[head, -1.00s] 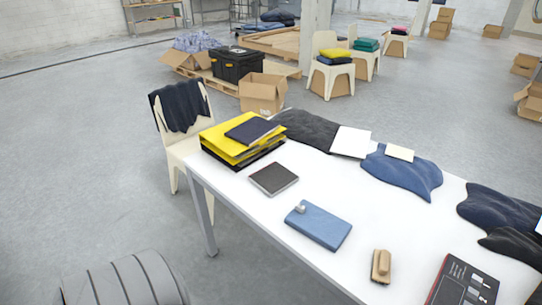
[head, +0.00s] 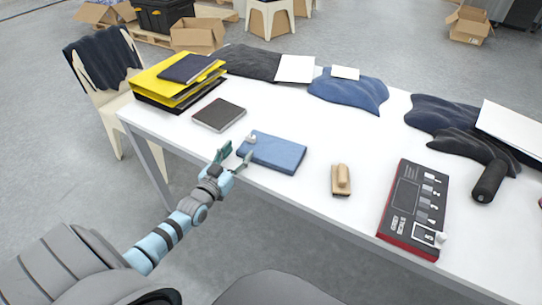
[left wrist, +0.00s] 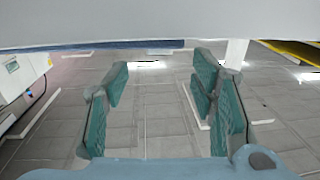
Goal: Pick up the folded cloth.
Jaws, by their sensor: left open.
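The folded cloth (head: 275,153) is a flat blue rectangle lying near the front edge of the white table. A small pale grey object sits at its left end. My left gripper (head: 236,157) is open at the table's front edge, just left of the cloth, with its fingers apart and nothing between them. In the left wrist view the open fingers (left wrist: 160,78) show against the grey floor. A thin blue strip runs under a pale surface at the top there; I cannot tell whether it is the cloth. My right gripper is not in view.
A dark notebook (head: 219,114) and yellow folders (head: 160,81) lie to the left on the white table (head: 290,206). A tan wooden-handled block (head: 341,181) and a black-and-red device (head: 412,210) lie to the right. Dark and blue garments (head: 350,91) lie behind.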

